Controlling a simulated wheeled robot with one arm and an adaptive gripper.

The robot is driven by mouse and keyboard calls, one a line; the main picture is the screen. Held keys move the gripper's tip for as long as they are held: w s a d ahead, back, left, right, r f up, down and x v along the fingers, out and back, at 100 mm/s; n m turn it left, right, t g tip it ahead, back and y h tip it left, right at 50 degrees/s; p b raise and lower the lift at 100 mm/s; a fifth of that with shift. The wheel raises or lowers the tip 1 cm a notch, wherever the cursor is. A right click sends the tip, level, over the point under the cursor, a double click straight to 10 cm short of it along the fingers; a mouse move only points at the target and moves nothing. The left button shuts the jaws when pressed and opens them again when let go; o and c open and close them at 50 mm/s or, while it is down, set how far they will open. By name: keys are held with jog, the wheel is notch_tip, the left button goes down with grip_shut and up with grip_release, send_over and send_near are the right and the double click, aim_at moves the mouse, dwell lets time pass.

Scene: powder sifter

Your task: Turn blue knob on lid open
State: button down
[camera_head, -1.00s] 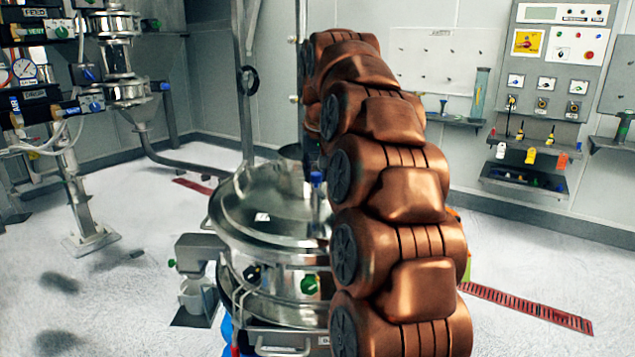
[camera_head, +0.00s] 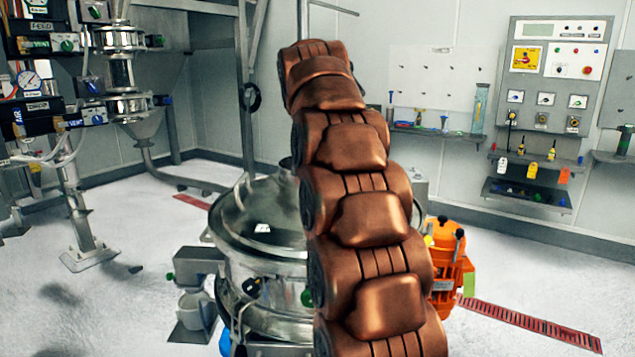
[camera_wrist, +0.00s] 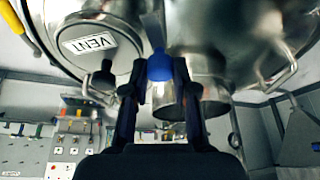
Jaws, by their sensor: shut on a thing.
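The round steel lid of the sifter (camera_head: 255,222) is left of centre in the head view, partly behind my copper arm. The blue knob (camera_wrist: 158,62) shows in the middle of the wrist view, against the shiny steel lid (camera_wrist: 215,25). My gripper (camera_wrist: 160,70) has its two dark fingers on either side of the knob and is shut on it. In the head view my arm hides the knob and the gripper. How far the knob is turned cannot be told.
An orange motor (camera_head: 443,270) stands right of my arm. A control panel (camera_head: 560,70) is on the back wall.

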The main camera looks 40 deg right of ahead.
jog(key=shift+r, duration=0.1)
jog(key=c, duration=0.9)
grip_release()
jog(key=shift+v, duration=1.4)
jog(key=shift+s+a+r, duration=0.1)
jog(key=shift+s+a, duration=0.25)
jog(key=shift+a, duration=0.1)
jog(key=shift+s+a, duration=1.8)
jog(key=shift+a, duration=0.25)
jog(key=shift+s+a, duration=1.8)
jog(key=shift+a, duration=0.3)
